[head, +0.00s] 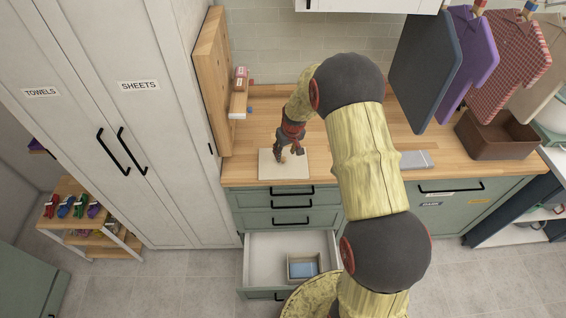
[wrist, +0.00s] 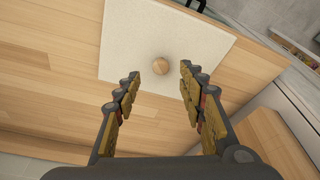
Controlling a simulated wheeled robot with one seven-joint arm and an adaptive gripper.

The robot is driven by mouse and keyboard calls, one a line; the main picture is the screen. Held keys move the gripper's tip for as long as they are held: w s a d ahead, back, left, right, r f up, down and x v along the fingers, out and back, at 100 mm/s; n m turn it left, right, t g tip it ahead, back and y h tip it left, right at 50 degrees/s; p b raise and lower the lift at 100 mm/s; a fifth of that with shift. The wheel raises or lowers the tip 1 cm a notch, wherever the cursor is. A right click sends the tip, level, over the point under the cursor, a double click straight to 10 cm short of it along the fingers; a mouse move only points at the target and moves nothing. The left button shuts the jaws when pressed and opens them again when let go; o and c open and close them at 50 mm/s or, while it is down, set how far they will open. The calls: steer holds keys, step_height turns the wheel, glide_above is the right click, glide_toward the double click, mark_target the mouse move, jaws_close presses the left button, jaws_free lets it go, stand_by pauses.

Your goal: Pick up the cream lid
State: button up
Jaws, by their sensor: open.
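The cream lid (head: 267,175) is a flat square panel lying on the wooden counter near its front edge. It also shows in the wrist view (wrist: 125,38), with a round wooden knob (wrist: 161,66) near its middle. My gripper (head: 291,154) is over the lid, open and empty, pointing down at it. In the wrist view the knob shows in the gap between my two fingertips (wrist: 159,73), a little beyond them. I cannot tell how high the tips are above the lid. My arm covers part of the counter in the head view.
Below the counter, a drawer (head: 262,243) stands open with a small box (head: 303,265) holding something blue. A wooden board and small shelf (head: 238,98) stand left of the lid. A grey flat item (head: 416,159) and brown bin (head: 494,136) lie right.

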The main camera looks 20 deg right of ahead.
mark_target(283, 158)
steer(key=x, duration=0.5)
steer(key=shift+w+a, duration=0.1)
jaws_close()
stand_by(0.4)
